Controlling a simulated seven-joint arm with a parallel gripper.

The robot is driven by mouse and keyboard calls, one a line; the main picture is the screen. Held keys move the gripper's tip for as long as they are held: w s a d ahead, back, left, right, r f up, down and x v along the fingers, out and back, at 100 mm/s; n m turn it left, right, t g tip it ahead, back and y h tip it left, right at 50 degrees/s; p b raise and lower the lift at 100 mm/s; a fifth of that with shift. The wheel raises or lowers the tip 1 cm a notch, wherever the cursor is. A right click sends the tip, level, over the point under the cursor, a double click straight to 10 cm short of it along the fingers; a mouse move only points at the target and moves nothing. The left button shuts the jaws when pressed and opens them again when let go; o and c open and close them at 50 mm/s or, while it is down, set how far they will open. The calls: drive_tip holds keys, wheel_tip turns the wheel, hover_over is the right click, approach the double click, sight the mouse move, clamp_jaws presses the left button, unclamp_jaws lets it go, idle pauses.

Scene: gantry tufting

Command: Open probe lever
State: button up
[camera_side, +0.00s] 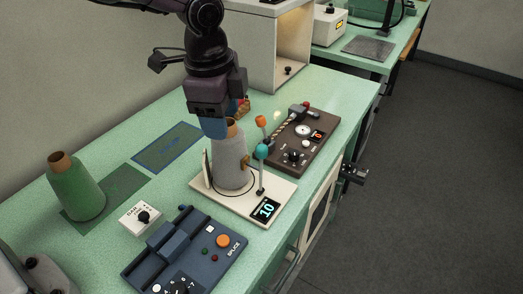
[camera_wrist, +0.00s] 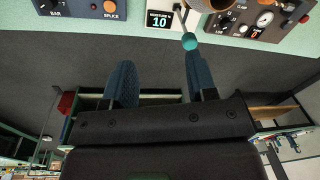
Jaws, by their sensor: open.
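A lever with a teal ball knob (camera_side: 261,152) stands upright on a white base (camera_side: 281,187) with a dark readout showing 10. The knob also shows in the wrist view (camera_wrist: 189,41), just beyond the right fingertip. A grey cone (camera_side: 230,160) with a brown top stands on the same base, beside the lever. I cannot read a label naming either lever as the probe lever. My gripper (camera_side: 215,127) is above the cone's top. Its blue fingers (camera_wrist: 160,75) are apart with nothing between them.
A brown control box (camera_side: 325,145) with a gauge lies behind the base. A blue splice box (camera_side: 178,262) and a small white knob box (camera_side: 142,217) are in front. A green cone (camera_side: 76,188) stands at left. The bench's right edge (camera_side: 345,140) is close to the base.

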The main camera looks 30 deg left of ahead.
sight(261, 147)
drive_tip(key=w+d+m+t, duration=0.1)
drive_tip(key=w+d+m, duration=0.2)
drive_tip(key=w+m, duration=0.25)
drive_tip(key=shift+m, duration=0.45)
drive_tip(key=f, duration=0.4)
drive_tip(key=w+f, duration=0.1)
drive_tip(key=f, duration=0.7)
drive_tip(key=shift+w+d, duration=0.1)
drive_tip(key=shift+w, duration=0.2)
clamp_jaws()
